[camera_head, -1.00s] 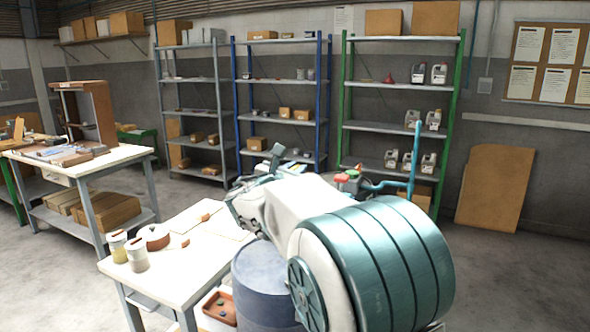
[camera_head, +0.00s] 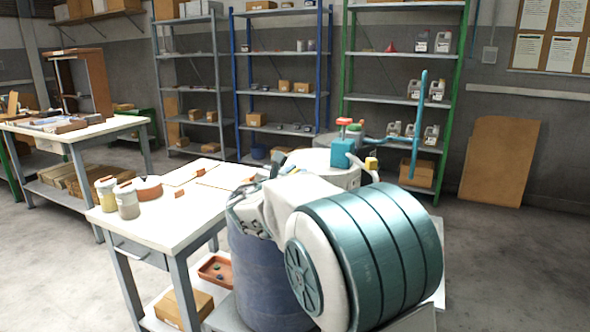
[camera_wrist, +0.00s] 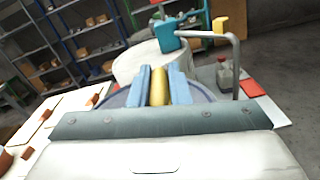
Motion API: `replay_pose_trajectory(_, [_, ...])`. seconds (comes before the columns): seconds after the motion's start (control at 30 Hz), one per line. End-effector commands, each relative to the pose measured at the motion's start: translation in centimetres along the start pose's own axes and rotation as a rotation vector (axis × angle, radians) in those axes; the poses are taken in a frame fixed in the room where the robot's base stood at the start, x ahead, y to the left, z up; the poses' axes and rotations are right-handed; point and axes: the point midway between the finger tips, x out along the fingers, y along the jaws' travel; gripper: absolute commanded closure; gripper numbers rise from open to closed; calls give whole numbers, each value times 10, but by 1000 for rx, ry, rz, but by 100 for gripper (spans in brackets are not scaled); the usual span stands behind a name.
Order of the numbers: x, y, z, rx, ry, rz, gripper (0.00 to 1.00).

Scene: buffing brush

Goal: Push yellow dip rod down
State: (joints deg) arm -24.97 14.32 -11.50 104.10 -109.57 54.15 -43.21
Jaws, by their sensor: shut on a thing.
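The yellow dip rod (camera_wrist: 158,90) shows in the wrist view as a short yellow cylinder over a blue drum (camera_wrist: 115,99). My gripper (camera_wrist: 160,74) is shut on it, one light blue finger on each side. The rod's lower part is hidden, so I cannot tell how deep it sits. In the head view the blue drum (camera_head: 262,280) stands beside the white table, below my arm. My arm hides the rod and the fingertips there.
A pale drum (camera_head: 312,165) with a teal pump (camera_head: 341,152) and a raised blue pipe (camera_head: 418,130) stands just behind. The white table (camera_head: 190,215) at the left holds jars (camera_head: 127,200). Shelves (camera_head: 400,98) line the wall. Open floor lies at the right.

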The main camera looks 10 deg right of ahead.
Motion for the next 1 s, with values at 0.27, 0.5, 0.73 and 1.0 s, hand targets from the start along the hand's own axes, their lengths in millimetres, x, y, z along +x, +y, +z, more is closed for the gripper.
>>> replay_pose_trajectory(0.27, [-1, -7, -43, 1, 4, 3, 100])
replay_pose_trajectory(0.5, [-1, -8, -52, 2, 4, 4, 100])
replay_pose_trajectory(0.73, [-1, -8, -54, 0, 7, 3, 100])
replay_pose_trajectory(1.0, [-1, -9, -54, -2, 7, 2, 64])
